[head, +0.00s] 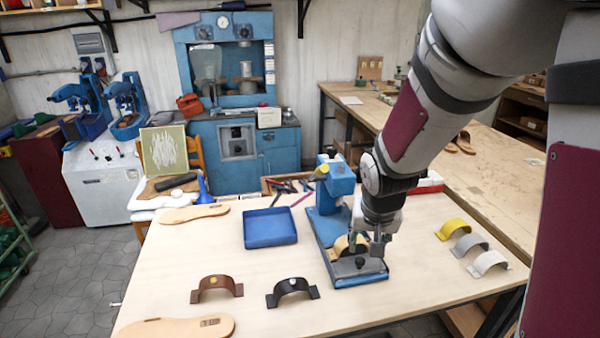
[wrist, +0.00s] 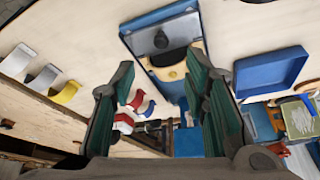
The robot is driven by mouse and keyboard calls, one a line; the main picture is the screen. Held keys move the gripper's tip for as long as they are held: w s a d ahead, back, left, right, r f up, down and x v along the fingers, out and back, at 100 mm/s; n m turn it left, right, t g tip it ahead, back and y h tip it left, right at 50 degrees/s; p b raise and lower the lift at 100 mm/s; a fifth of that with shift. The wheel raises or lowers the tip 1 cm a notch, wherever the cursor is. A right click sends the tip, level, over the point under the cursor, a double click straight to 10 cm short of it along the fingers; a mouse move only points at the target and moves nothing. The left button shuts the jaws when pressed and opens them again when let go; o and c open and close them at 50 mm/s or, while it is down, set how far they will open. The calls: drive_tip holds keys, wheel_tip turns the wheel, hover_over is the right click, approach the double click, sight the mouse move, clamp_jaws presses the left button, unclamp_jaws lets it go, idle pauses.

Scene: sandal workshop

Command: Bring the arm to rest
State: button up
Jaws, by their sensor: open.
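My gripper (head: 368,243) hangs pointing down over the front of the blue press (head: 328,228) on the table. In the wrist view my gripper (wrist: 160,80) has its two green-padded fingers apart, with nothing held between them. A tan arched strap (head: 341,246) sits on the press, close beside the fingers in the head view and partly hidden by them.
A blue tray (head: 270,228) stands left of the press. Brown (head: 216,289) and black (head: 292,292) arched straps lie at the front. Yellow (head: 453,229), grey (head: 469,244) and white (head: 487,262) straps lie at right. Tan soles (head: 180,327) lie at left. Bare tabletop separates them.

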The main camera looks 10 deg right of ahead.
drive_tip(key=s+a+r+n+y, duration=0.1)
drive_tip(key=s+a+r+n, duration=0.1)
drive_tip(key=s+r, duration=0.6)
drive_tip(key=s+a+r+n+t, duration=0.1)
drive_tip(key=s+a+r, duration=0.3)
drive_tip(key=s+r, duration=0.5)
drive_tip(key=shift+s+n+t+y, duration=0.35)
drive_tip(key=shift+s+n, duration=0.35)
drive_tip(key=shift+s, duration=0.25)
